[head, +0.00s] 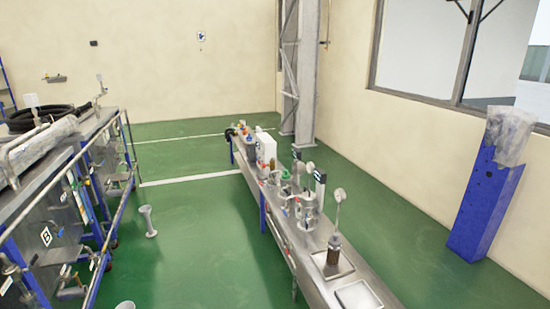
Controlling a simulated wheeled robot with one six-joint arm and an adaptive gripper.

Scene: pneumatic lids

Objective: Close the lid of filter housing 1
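Several small metal housings and fittings stand on a long steel bench (252,185) in the middle of the head view. Two of the metal housings (308,212) stand near the middle of the bench beside dark upright panels (320,188). A round pale disc (338,195) stands raised on a thin stem above a brown fitting (334,248) nearer to me. The housings are too small to tell which is filter housing 1 or how its lid stands. My gripper is not in view.
Steel cabinets with a handrail (112,190) stand at the left. A grey flanged pipe piece (148,220) stands on the green floor (205,235). A blue bin (485,205) stands at the right.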

